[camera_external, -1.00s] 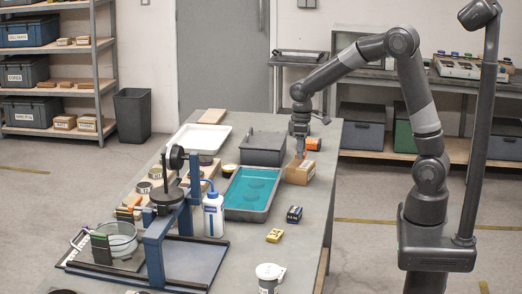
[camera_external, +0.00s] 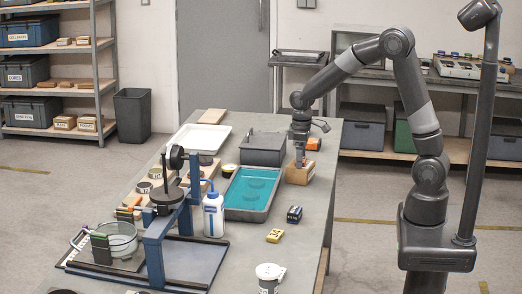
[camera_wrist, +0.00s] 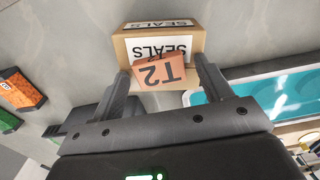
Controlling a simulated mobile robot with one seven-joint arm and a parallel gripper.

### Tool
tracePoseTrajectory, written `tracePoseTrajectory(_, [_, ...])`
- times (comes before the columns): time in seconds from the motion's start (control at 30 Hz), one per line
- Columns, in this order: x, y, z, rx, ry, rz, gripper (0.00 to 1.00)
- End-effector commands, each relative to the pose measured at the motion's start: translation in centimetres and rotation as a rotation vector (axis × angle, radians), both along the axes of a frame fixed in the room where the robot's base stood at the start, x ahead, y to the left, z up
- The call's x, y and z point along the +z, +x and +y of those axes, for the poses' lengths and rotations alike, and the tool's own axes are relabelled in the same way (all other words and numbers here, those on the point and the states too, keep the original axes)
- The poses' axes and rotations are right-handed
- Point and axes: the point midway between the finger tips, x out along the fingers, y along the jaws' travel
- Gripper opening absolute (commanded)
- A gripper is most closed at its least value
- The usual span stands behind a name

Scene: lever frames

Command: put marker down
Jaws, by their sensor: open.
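The marker (camera_wrist: 160,72) is a small orange block labelled T2, which I take to be the task's marker. In the wrist view it sits at the cardboard SEALS box (camera_wrist: 190,43), slightly turned, between my fingers. My gripper (camera_wrist: 160,68) is open, with a narrow gap on either side of the marker. In the external view my gripper (camera_external: 300,162) points down right over the box (camera_external: 300,174), and I cannot make out the marker there. Whether it rests fully on the box top is hard to tell.
An orange box (camera_external: 314,143) stands close behind my gripper. Small yellow (camera_external: 275,236) and dark (camera_external: 294,214) boxes lie in front. The table's right edge is near.

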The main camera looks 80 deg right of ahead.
Motion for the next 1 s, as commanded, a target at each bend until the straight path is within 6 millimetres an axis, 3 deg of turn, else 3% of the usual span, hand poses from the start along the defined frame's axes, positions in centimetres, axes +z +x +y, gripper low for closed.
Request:
tracePoseTrajectory(0.17, [0.9, 0.0, 0.0, 0.0, 0.0, -0.001, 0.72])
tracePoseTrajectory(0.7, [11.1, 0.0, 0.0, 0.0, -0.001, -0.003, 0.72])
tracePoseTrajectory(0.87, [12.3, -0.1, 0.1, 0.0, -0.001, -0.004, 0.72])
tracePoseTrajectory(1.0, [13.8, -1.4, 1.6, 0.003, -0.008, -0.039, 0.72])
